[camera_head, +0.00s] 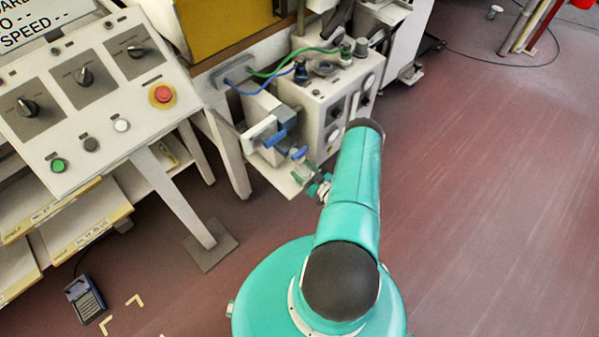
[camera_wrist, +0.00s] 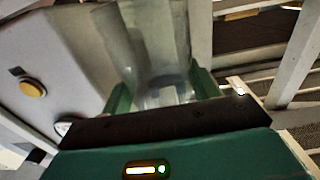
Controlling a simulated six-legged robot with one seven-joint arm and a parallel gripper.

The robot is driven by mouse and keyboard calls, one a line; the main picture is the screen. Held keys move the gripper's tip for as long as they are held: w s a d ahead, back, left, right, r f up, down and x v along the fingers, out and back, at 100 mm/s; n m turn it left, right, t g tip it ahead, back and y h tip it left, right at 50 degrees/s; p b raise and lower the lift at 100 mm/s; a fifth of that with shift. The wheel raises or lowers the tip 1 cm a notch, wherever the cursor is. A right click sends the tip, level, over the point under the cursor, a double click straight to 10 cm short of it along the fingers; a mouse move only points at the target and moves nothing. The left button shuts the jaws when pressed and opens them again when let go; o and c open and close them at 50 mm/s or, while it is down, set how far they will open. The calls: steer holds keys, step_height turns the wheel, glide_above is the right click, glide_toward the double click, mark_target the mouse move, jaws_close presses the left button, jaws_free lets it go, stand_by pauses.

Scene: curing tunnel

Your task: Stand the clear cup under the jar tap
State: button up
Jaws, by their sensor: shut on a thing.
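A clear, see-through cup (camera_wrist: 150,45) stands between the two green fingers of my gripper (camera_wrist: 162,92) in the wrist view. The gripper is shut on its lower part. In the head view my gripper (camera_head: 318,187) is small and partly hidden by my arm, beside the front of a white machine. I cannot make out the cup clearly there. A blue-handled fitting (camera_head: 275,138) that may be a tap sticks out of the machine, up and left of my gripper. A white ledge (camera_head: 283,178) lies below it. No jar is clearly visible.
The white machine (camera_head: 330,105) has knobs, with green and blue hoses on top. A control panel (camera_head: 90,95) on legs stands at left, with shelves below it. A foot pedal (camera_head: 85,299) lies on the floor. The red floor (camera_head: 480,190) at right is clear.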

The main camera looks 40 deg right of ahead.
mark_target(297, 170)
steer(key=shift+w, duration=0.8)
steer(key=shift+w+f, duration=0.15)
steer(key=shift+f, duration=0.75)
steer(key=shift+w+f, duration=0.1)
steer(key=shift+f, duration=0.8)
steer(key=shift+f, duration=0.1)
steer(key=o, duration=1)
steer(key=shift+c, duration=0.2)
steer(key=s, duration=1.2)
steer(key=shift+d, duration=0.15)
